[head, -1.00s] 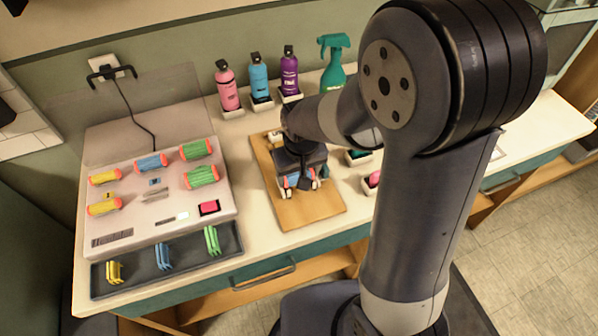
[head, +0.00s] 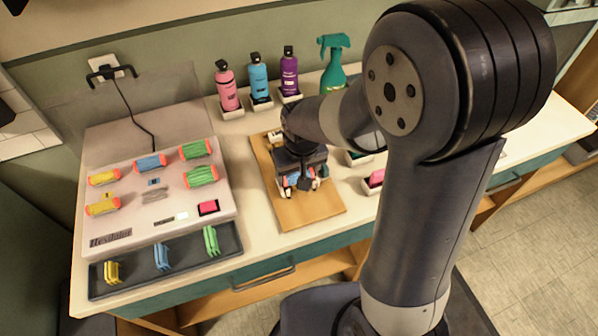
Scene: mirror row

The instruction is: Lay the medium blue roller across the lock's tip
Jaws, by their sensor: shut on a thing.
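My gripper (head: 299,181) points down just over the wooden board (head: 311,210). It is shut on a blue roller (head: 297,180) with red ends; the jaws and wrist cover most of it. I cannot tell whether the roller touches what lies beneath it. The lock and its tip are hidden under my gripper or too small to make out. A small pale piece (head: 274,137) shows at the board's back end. Another blue roller (head: 150,163) with orange ends lies on the white panel at the left.
A dark tray (head: 190,260) holds yellow, blue and green clips. Bottles (head: 258,78) and a teal spray bottle (head: 333,62) stand behind. The board's front part is clear.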

